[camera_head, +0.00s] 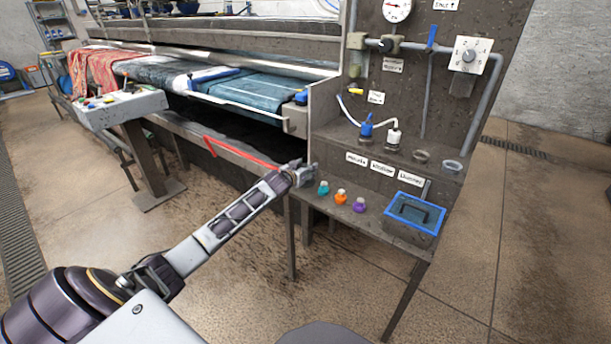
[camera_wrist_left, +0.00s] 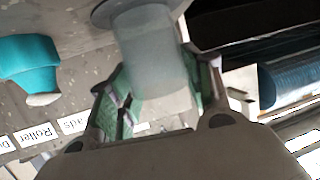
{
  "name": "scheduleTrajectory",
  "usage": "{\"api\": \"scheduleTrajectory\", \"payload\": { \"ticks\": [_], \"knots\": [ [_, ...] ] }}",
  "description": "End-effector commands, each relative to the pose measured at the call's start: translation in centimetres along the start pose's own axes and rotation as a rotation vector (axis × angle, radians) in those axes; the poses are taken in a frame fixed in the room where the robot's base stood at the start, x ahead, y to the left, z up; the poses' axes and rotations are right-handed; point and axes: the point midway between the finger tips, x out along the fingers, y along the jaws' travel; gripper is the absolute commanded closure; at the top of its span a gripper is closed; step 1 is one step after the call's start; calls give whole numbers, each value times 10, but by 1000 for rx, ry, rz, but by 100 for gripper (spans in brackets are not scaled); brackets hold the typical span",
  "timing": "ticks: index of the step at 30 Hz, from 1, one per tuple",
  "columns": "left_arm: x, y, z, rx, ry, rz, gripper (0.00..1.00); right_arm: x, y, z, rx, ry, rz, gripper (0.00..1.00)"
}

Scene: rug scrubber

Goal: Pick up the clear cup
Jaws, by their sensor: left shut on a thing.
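My left gripper (camera_head: 303,172) reaches the left end of the grey bench shelf, beside a teal-capped item (camera_head: 323,187). In the left wrist view, the clear cup (camera_wrist_left: 158,55) is a translucent cylinder with a wider rim at the top of the picture. The greenish fingers of my left gripper (camera_wrist_left: 160,95) are shut on it from both sides. I cannot tell whether the cup touches the shelf. In the head view the cup is too small and covered to make out. My right gripper is not in view.
Orange-capped (camera_head: 341,197) and purple-capped (camera_head: 360,205) items stand in a row right of the teal one. A blue-rimmed tray (camera_head: 414,213) sits at the shelf's right. The rug machine (camera_head: 230,85) lies left. Floor in front is open.

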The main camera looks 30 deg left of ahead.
Motion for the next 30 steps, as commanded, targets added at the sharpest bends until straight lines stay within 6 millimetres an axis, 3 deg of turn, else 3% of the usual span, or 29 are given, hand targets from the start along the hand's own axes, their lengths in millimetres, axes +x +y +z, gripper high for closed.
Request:
{"api": "scheduleTrajectory", "payload": {
  "ticks": [8,19,23,30],
  "knots": [
    [-2,0,-6,0,1,0,71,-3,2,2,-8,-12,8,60],
    [-11,0,-36,1,1,-1,71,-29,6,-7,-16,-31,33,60],
    [-16,0,-52,0,2,0,71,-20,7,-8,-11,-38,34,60],
    [-25,0,-82,0,2,-1,71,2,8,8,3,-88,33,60]
  ]
}}
